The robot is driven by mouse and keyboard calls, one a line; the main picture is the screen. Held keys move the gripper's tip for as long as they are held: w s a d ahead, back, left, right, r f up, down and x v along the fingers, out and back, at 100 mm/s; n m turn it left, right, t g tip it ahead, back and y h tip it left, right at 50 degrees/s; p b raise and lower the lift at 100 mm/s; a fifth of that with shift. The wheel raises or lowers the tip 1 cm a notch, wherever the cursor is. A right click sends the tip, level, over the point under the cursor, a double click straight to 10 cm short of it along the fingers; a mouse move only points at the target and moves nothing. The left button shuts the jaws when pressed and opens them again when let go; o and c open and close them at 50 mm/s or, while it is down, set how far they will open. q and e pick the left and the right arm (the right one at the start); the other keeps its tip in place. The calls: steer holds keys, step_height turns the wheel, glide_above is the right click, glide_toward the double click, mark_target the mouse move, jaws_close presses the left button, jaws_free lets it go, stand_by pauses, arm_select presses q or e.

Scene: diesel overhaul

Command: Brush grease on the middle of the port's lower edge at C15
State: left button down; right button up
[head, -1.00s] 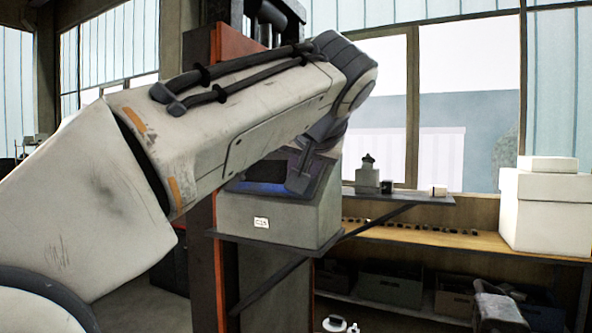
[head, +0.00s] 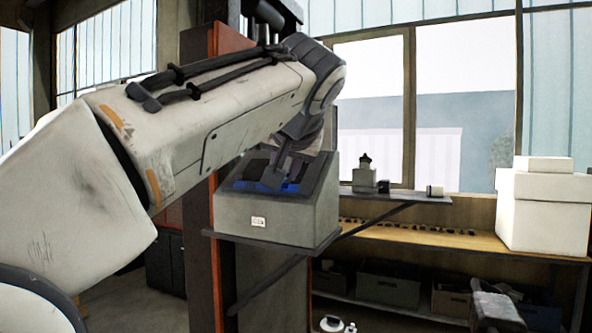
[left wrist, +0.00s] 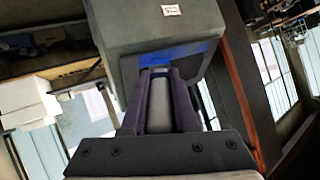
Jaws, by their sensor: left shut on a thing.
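The grey box labelled C15 (head: 292,222) stands on a bracket shelf in the head view, with blue showing in the port (head: 291,187) in its sloping upper face. It also shows in the left wrist view (left wrist: 150,28), with a blue strip (left wrist: 190,50) beyond my fingers. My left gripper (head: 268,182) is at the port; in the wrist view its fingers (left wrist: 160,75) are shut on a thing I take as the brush. Only a grey rounded part shows between them. The bristles and the contact with the edge are hidden.
A small shelf right of the box holds a dark-capped bottle (head: 365,176) and a white-ended cylinder (head: 434,191). White boxes (head: 543,212) stand on the wooden bench (head: 440,236). A red and dark post (head: 200,240) stands just left of the box.

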arm_select(q)
steer(key=w+a, duration=0.4)
steer(key=a, duration=0.8)
steer(key=shift+w+p, duration=0.2)
steer(key=shift+p, duration=0.25)
stand_by(0.5)
steer(key=shift+a, duration=0.1)
steer(key=shift+s+a+r+p, duration=0.2)
steer(key=shift+s+r+p, duration=0.35)
steer(key=shift+r, duration=0.25)
steer(key=shift+s+a+r+p, duration=0.2)
steer(key=shift+s+r+p, duration=0.35)
steer(key=shift+r, duration=0.2)
steer(key=shift+s+a+r+p, duration=0.2)
steer(key=shift+s+r+p, duration=0.35)
steer(key=shift+r, duration=0.25)
steer(key=shift+r, duration=0.1)
steer(key=shift+s+a+r+p, duration=0.15)
steer(key=shift+s+r+p, duration=0.25)
steer(key=shift+r, duration=0.2)
steer(key=shift+s+a+r+p, duration=0.15)
steer(key=shift+s+r+p, duration=0.15)
steer(key=shift+s+r, duration=0.25)
steer(key=shift+w+f, duration=0.1)
